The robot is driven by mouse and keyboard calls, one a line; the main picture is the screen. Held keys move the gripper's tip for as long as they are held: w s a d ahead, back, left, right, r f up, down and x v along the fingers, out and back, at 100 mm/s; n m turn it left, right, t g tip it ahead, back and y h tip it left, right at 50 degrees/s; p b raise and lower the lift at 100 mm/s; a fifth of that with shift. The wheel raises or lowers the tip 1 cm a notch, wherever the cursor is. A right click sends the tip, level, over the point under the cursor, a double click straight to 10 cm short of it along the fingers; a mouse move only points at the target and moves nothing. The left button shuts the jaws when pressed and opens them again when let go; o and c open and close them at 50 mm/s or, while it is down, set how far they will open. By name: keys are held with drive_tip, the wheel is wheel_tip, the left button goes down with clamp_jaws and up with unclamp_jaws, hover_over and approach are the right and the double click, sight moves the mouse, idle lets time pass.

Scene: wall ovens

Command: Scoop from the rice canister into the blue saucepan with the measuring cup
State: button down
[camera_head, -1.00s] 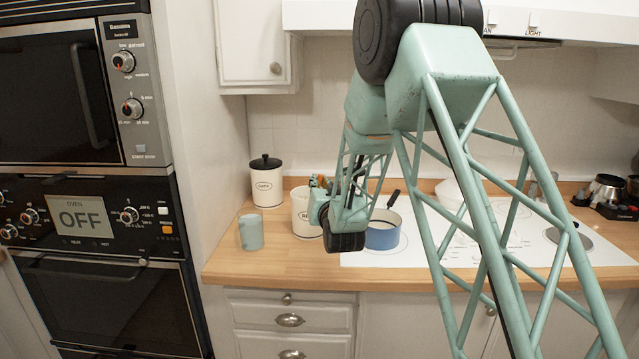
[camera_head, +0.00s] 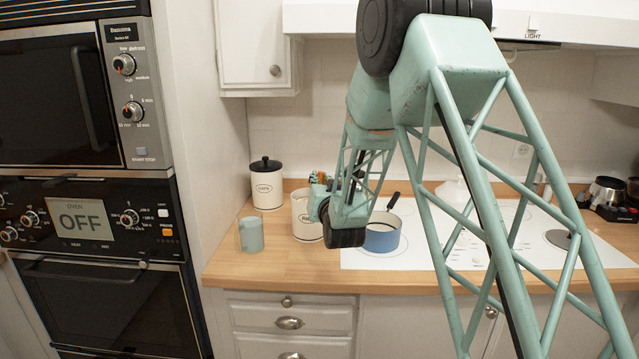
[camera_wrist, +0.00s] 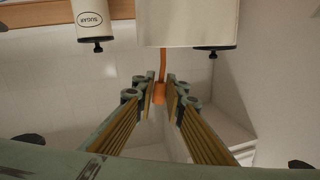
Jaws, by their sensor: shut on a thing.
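My gripper (camera_wrist: 160,84) is shut on the orange handle of the measuring cup (camera_wrist: 162,64) in the wrist view, which looks upside down. The handle runs from between the fingers to the rim of the rice canister (camera_wrist: 187,24), where the canister hides the rest. I cannot see the cup's bowl or whether it holds rice. In the head view the white rice canister (camera_head: 305,226) stands open on the counter, partly behind my arm. The blue saucepan (camera_head: 383,237) sits just right of it, its dark handle pointing back, its left side covered by my wrist.
A lidded white canister (camera_head: 267,184) stands behind left, and a teal-tinted glass (camera_head: 250,234) stands left of the rice canister. A sugar canister (camera_wrist: 90,20) shows in the wrist view. The wooden counter (camera_head: 265,270) is clear in front. Wall ovens (camera_head: 95,220) stand at left.

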drive_tip(key=shift+r+p, duration=0.75)
drive_tip(key=shift+r, duration=5.15)
